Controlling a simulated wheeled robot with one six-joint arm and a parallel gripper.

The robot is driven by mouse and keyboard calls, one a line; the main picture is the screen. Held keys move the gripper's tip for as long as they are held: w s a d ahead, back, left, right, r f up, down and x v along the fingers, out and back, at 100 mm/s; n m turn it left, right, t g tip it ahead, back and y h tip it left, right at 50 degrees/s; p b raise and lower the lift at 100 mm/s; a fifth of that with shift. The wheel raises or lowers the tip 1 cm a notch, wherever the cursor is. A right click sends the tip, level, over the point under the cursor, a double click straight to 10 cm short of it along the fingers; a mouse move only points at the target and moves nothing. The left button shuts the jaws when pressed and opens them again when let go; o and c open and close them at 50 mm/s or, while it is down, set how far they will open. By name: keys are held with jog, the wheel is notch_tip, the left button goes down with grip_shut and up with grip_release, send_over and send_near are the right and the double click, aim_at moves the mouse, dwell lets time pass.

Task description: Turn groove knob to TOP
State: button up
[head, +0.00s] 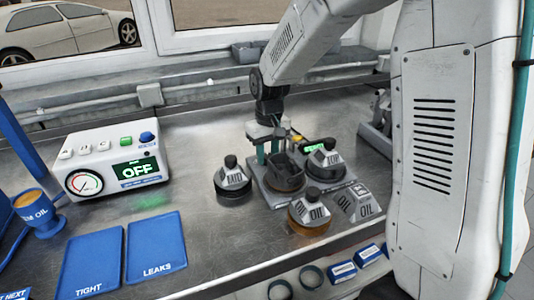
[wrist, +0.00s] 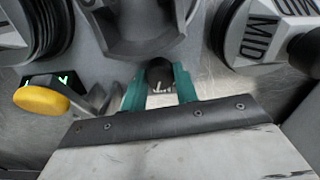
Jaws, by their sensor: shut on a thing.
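My gripper (head: 268,143) reaches down at the back of a grey fixture, its teal fingers behind a dark cup-shaped part. In the wrist view my gripper (wrist: 160,90) is shut on a small dark knob (wrist: 160,72) with a pale marked face below it. I take this to be the groove knob; its marking is unreadable. The head view hides it behind the fingers and the dark part. A black-topped grey piece marked TOP (head: 326,158) sits right of the fixture's middle. A similar piece marked MID (head: 233,180) stands to the left.
An OIL-marked piece (head: 310,211) stands in front, with a grey OIL block (head: 358,204) beside it. A small green display (head: 314,147) and yellow button (wrist: 41,100) are close to the fingers. A white box reading OFF (head: 112,160) stands left. Blue TIGHT (head: 91,263) and LEAKS (head: 155,246) mats lie front left.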

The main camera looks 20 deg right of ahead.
aim_at(268, 156)
jog(key=m, duration=0.3)
jog(key=shift+m, duration=2.1)
jog(key=o, duration=1)
jog(key=shift+c, duration=0.2)
notch_tip(268, 156, up, 8)
jog(key=shift+d+f, duration=0.1)
jog(key=shift+s, duration=0.1)
